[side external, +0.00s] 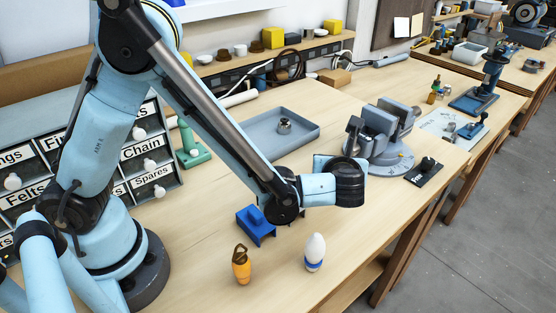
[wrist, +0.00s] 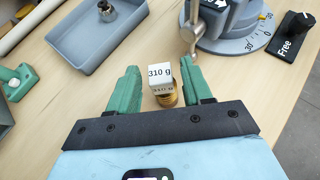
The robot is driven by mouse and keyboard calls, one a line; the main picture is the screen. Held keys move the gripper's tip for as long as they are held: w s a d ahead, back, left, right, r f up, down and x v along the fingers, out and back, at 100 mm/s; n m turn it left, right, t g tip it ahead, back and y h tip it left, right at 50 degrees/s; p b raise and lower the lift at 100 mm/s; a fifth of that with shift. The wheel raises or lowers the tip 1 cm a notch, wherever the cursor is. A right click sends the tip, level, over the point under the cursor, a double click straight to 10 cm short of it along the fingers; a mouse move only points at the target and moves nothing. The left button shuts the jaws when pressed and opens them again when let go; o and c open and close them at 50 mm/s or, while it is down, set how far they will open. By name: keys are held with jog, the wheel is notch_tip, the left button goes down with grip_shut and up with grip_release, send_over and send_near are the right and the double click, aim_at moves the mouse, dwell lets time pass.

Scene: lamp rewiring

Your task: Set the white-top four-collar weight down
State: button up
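The white-top weight (wrist: 160,76) shows in the wrist view, with a white block marked "310 g" above a brass-coloured body. It appears upright on or just above the wooden bench; contact with the bench cannot be told. My gripper (wrist: 159,82) has its two green fingers apart, one on each side of the weight. A narrow gap shows beside the left finger and a smaller one beside the right, so the fingers look open around it. In the side external view the weight and fingertips are hidden by my wrist.
A grey vise (side external: 385,140) on a round dial base stands just beyond my gripper. A grey tray (side external: 265,145) holds a small metal part.

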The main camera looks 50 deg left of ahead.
jog(key=shift+r, duration=0.1)
jog(key=v, duration=1.2)
jog(key=s+a+n+h, duration=0.3)
jog(key=a+n, duration=0.5)
jog(key=n, duration=0.5)
jog(key=s+a+n+g+h, duration=0.1)
jog(key=s+a+n+h, duration=0.3)
jog(key=a+n, duration=0.4)
jog(key=n+h, duration=0.1)
jog(key=n, duration=0.5)
jog(key=shift+a+r+h, duration=0.2)
jog(key=shift+r+h, duration=0.1)
jog(key=shift+r, duration=0.05)
